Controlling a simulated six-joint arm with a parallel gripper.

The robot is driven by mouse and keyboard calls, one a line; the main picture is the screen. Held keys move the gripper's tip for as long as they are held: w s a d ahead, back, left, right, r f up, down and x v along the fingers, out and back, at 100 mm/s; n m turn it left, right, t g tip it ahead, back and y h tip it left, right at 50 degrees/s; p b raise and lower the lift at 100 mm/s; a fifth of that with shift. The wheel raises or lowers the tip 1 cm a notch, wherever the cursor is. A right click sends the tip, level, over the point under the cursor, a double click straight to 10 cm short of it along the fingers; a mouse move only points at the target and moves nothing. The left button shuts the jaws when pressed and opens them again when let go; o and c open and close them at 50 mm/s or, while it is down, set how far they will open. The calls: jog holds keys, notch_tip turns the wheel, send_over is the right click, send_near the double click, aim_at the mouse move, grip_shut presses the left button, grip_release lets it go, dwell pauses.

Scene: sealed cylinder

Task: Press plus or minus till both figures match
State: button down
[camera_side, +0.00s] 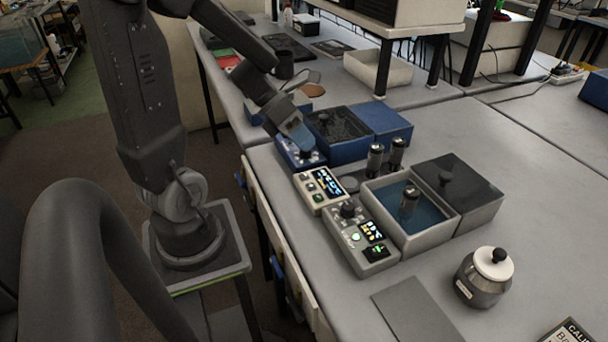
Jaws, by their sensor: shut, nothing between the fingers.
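A beige control box (318,203) with a lit display (325,182) and several small buttons stands near the table's left edge. A grey control box (375,268) in front of it has a black knob, a lit display (372,231) and a green-lit panel (376,250). The figures are too small to read surely, and I cannot tell which buttons are plus or minus. Behind the beige box is a blue control box (314,158). My gripper (305,149) is shut and empty, pointing down over the blue box; I cannot tell if it touches it.
A grey tray (432,244) with blue liquid holds a dark cylinder (409,203). Two more cylinders (375,160) stand behind it. Blue bins (382,121), a dark-lidded box (462,183) and a white-lidded jar (484,278) are near.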

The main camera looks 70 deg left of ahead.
aim_at(304, 174)
jog(key=shift+r, duration=0.1)
notch_tip(304, 174, up, 4)
jog(key=shift+f, duration=0.2)
jog(key=shift+f, duration=4.45)
jog(key=shift+f, duration=0.4)
